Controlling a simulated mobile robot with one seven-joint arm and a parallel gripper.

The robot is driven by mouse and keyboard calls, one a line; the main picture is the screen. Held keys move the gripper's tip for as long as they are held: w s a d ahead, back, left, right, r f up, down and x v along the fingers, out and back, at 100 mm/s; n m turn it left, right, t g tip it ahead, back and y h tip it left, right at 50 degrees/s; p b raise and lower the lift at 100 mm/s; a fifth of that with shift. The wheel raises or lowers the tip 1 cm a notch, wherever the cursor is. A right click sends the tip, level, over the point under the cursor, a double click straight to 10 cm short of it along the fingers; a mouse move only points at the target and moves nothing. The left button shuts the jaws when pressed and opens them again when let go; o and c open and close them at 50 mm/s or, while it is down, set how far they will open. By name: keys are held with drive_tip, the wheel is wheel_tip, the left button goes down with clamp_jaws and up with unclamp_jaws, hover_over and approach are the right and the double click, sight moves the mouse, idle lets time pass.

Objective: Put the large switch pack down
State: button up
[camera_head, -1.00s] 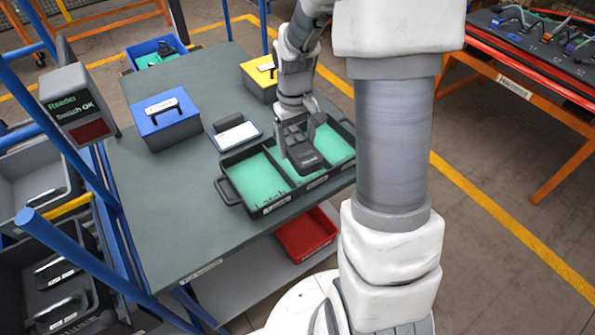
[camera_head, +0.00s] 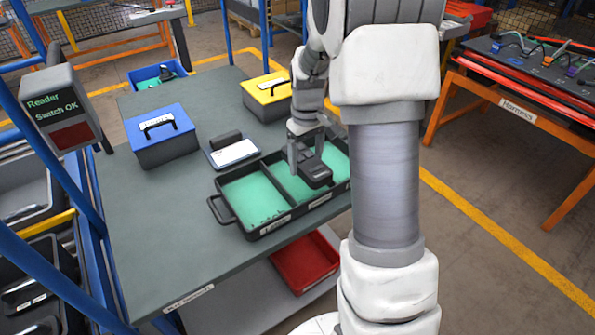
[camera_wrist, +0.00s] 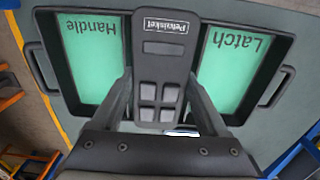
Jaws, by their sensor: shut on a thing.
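My gripper (camera_head: 309,155) is shut on the large switch pack (camera_head: 316,174), a dark grey block. In the wrist view the pack (camera_wrist: 162,60) shows a "Petraisket" label and several raised square keys, with a finger on each side. The black tray (camera_head: 213,183) with green-lined compartments lies under it on the bench. The pack is over the middle compartment, between those marked "Handle" (camera_wrist: 88,50) and "Latch" (camera_wrist: 228,65). I cannot tell whether it touches the lining. The pack and gripper hide most of the middle compartment.
The grey bench (camera_head: 150,235) also holds a blue case (camera_head: 163,145), a yellow case (camera_head: 265,103) and a dark device with a white label (camera_head: 233,152). A red bin (camera_head: 304,262) sits on the lower shelf. The front bench area is clear.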

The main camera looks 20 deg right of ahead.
sight(297, 180)
drive_tip(key=w+f, duration=0.1)
drive_tip(key=w+a+f, duration=0.1)
drive_tip(key=w, duration=0.1)
drive_tip(key=shift+f, duration=2)
drive_tip(key=shift+f+b, duration=0.2)
drive_tip(key=shift+b, duration=0.2)
drive_tip(key=o, duration=1.4)
drive_tip(key=shift+r, duration=0.15)
